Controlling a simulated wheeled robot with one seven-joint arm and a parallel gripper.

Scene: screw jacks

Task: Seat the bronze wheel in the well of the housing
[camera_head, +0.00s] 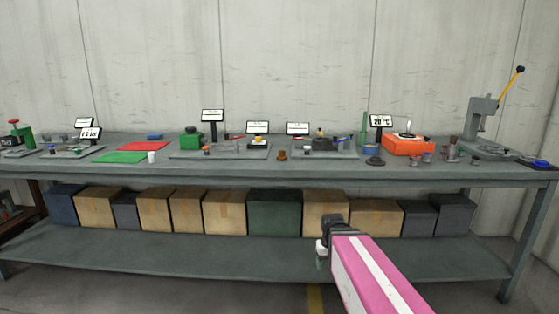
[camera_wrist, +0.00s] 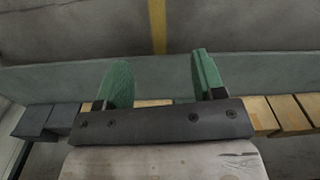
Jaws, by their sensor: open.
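A small bronze-brown piece (camera_head: 282,155) stands near the bench's front edge, just right of the picture's middle; it may be the bronze wheel, but it is too small to be sure. A green block with a dark top (camera_head: 191,140) stands on a grey plate to its left, and a dark block (camera_head: 322,143) on a plate to its right. I cannot tell which is the housing, and no well can be made out. My gripper (camera_head: 321,258) is below the bench top, in front of the lower shelf. In the wrist view its green fingers (camera_wrist: 160,65) are apart with nothing between them.
The long grey bench (camera_head: 230,173) has a lower shelf (camera_head: 200,256) with several boxes (camera_head: 225,212). A red mat (camera_head: 145,146), a green mat (camera_head: 121,157), a white cup (camera_head: 152,157), an orange device (camera_head: 408,146) and a lever press (camera_head: 485,120) stand on top. Small signs stand behind.

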